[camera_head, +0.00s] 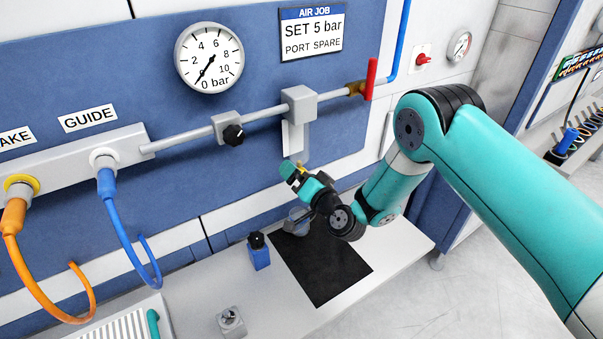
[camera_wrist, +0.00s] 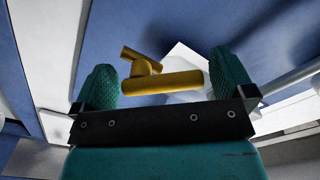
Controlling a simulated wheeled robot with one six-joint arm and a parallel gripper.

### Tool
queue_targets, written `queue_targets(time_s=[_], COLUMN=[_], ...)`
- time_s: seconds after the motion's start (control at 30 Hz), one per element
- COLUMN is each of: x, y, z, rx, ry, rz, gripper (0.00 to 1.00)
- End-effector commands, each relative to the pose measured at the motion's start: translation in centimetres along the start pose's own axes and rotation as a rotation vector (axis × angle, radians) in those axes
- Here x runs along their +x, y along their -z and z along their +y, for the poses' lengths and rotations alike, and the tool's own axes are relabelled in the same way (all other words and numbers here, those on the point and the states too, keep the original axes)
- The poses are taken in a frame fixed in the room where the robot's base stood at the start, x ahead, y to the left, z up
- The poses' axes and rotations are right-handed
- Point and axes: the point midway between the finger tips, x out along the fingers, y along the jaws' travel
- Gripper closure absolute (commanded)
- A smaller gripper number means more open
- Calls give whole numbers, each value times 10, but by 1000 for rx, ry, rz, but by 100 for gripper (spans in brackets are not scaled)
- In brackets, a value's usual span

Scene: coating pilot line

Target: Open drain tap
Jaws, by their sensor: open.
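The drain tap (camera_wrist: 165,82) is a yellow brass piece with a short side stub (camera_wrist: 140,56), seen in the wrist view in front of a white housing. In the head view only a small yellow bit of the tap (camera_head: 301,163) shows, below the grey filter housing (camera_head: 299,104); my gripper hides the rest. My gripper (camera_head: 297,176) is open. In the wrist view its two green fingers stand on either side of the tap, with a narrow gap showing at each end. I cannot tell how deep the tap sits between them.
A grey pipe (camera_head: 186,139) runs along the blue panel, with a black knob (camera_head: 233,134) and a red lever (camera_head: 371,80). The gauge (camera_head: 209,58) reads about 0 bar. Below are a black mat (camera_head: 315,265), a blue bottle (camera_head: 258,253) and a small metal box (camera_head: 230,323). Hoses hang left.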

Motion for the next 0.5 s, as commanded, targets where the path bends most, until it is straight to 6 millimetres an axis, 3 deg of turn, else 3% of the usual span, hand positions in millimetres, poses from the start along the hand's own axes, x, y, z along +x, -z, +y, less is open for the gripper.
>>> queue_targets(time_s=[0.13,0.3,0.33,0.5], x=[0,0,0,0], y=[0,0,0,1], z=[0,0,0,1], rx=[0,0,0,38], ry=[0,0,0,0], rz=[0,0,0,1], gripper=[0,39,43,43])
